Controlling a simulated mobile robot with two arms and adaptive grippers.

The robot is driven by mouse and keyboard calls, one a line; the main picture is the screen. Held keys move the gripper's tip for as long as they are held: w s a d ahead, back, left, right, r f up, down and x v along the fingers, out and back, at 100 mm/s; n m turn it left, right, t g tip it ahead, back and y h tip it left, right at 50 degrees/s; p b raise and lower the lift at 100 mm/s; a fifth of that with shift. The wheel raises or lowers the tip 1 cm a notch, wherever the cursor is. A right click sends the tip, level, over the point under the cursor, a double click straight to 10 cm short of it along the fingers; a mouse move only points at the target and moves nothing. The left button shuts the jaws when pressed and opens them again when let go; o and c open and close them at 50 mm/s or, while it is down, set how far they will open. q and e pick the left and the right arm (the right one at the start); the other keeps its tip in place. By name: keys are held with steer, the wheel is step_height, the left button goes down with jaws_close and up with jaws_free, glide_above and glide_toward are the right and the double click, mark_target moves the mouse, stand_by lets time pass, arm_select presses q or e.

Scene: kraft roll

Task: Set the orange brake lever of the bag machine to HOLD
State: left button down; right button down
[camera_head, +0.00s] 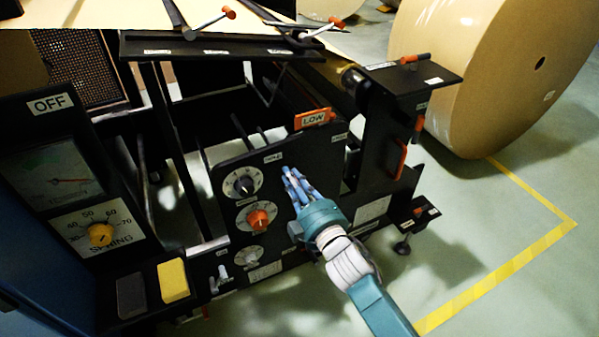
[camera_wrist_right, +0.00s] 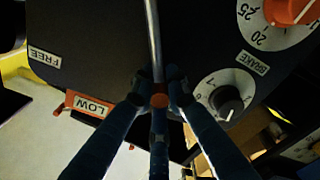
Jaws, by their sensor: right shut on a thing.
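The brake lever shows in the right wrist view as a thin metal rod (camera_wrist_right: 153,40) running down to an orange knob (camera_wrist_right: 159,100). My right gripper (camera_wrist_right: 158,92) has its blue fingers closed around this knob. In the head view the right gripper (camera_head: 296,183) is at the dark front panel (camera_head: 310,160) of the bag machine, and its fingers hide most of the lever. A FREE label (camera_wrist_right: 43,55) lies left of the rod and a BRAKE label (camera_wrist_right: 252,62) right of it. I cannot make out a HOLD label for certain. My left gripper is not in view.
Beside the lever are a dark-knob dial (camera_head: 243,185) and an orange-knob dial (camera_head: 258,217). An orange LOW tag (camera_head: 312,119) sits on the panel's top edge. A big kraft roll (camera_head: 490,70) stands back right. The floor (camera_head: 480,260) at the right is open.

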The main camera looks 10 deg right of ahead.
steer(key=shift+s+a+f+n, duration=0.15)
steer(key=shift+a+f+n, duration=0.2)
steer(key=shift+f+n, duration=0.05)
steer(key=c, duration=1.7)
jaws_free()
steer(key=v, duration=1.2)
